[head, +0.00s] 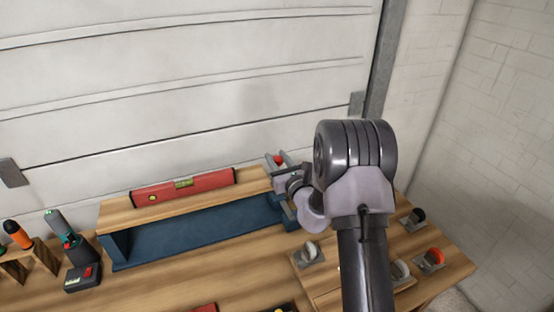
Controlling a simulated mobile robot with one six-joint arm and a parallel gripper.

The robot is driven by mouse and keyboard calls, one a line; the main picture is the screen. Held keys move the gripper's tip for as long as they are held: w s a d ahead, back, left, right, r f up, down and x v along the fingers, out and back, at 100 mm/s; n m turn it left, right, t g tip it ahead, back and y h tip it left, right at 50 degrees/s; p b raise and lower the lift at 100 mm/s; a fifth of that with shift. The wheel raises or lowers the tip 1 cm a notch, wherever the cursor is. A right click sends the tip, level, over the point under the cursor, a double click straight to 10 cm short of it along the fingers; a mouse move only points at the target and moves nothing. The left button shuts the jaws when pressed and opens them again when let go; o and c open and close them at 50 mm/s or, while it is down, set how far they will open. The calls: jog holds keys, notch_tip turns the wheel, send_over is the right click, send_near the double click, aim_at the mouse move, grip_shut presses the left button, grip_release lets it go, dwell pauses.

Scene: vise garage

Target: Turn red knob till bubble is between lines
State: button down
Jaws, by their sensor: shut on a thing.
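A red spirit level (215,183) lies on the wooden top of a raised shelf. Its yellow-green vial (184,184) faces me, but the bubble and lines are too small to tell apart. A small red knob (279,159) shows at the right end of the shelf. My gripper (277,161) reaches to it from the right, past my bent wrist, and appears shut on it. The fingertips are small in view, and my arm hides part of the area to their right.
The shelf has a blue frame (190,240). Several knobs on small plates stand at right, including an orange-red one (433,257) and a black one (415,216). At left are a screwdriver (17,233) and a dark device (82,277). A garage door is behind.

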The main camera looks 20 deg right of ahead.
jog(key=n+g+y, duration=0.1)
jog(key=n+y, duration=0.1)
jog(key=y, duration=0.1)
jog(key=n+g+y+b, duration=0.1)
jog(key=n+y, duration=0.2)
jog(key=y, duration=0.1)
jog(key=shift+d+f+y, duration=0.1)
jog(key=shift+y, duration=0.2)
jog(key=shift+n+g+y+b, duration=0.5)
jog(key=shift+n+g+y, duration=1)
jog(key=shift+y, duration=0.5)
jog(key=shift+n+y, duration=0.3)
jog(key=c, duration=1)
grip_release()
jog(key=p+v, duration=0.4)
jog(key=v, duration=1.3)
jog(key=shift+s+d+r, duration=0.1)
jog(key=shift+r, duration=0.15)
